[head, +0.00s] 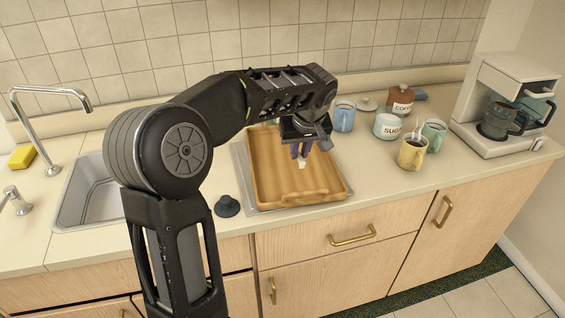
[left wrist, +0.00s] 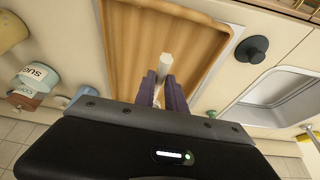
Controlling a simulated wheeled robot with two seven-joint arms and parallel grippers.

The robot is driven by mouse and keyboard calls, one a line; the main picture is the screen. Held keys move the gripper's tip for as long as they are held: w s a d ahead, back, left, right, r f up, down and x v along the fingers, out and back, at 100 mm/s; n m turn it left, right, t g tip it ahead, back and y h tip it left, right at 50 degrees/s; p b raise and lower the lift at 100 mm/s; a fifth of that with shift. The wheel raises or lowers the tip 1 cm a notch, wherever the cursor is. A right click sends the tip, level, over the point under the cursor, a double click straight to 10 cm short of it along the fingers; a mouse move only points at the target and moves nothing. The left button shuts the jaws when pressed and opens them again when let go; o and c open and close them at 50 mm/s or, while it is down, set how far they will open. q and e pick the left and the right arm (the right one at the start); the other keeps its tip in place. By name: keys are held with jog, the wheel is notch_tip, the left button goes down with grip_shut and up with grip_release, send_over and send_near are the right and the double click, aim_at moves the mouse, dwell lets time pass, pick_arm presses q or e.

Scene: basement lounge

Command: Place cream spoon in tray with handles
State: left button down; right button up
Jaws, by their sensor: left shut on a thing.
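The wooden tray with handles (head: 262,190) lies on the counter to the right of the sink; it also shows in the left wrist view (left wrist: 118,50). My left gripper (head: 302,153) is above the tray, fingers pointing down. Its purple fingers (left wrist: 162,92) are shut on a cream-white piece, the cream spoon (left wrist: 165,60), whose end shows beyond the fingertips. In the head view the spoon's pale end (head: 301,164) is over the tray's interior; I cannot tell whether it touches the tray floor. The rest of the spoon is hidden by the gripper. My right gripper is not in view.
A sink (head: 90,190) with a tap and a dark stopper (head: 227,206) is left of the tray. Right of it stand a blue mug (head: 344,117), sugar jar (head: 388,126), coffee jar (head: 400,100), yellow mug with utensils (head: 411,154), green mug (head: 434,134) and coffee maker (head: 500,105).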

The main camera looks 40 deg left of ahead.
pick_arm(q)
jog(key=shift+w+d, duration=0.2)
jog(key=shift+w, duration=0.1)
jog(key=shift+s+a, duration=0.1)
jog(key=shift+s, duration=0.05)
jog(key=shift+f, duration=0.2)
notch_tip(320, 180, down, 6)
jog(key=shift+r+p, duration=0.1)
jog(key=shift+p, duration=0.4)
notch_tip(320, 180, down, 4)
jog(key=shift+r+p, duration=0.25)
jog(key=shift+p, duration=0.1)
jog(key=shift+f, duration=0.2)
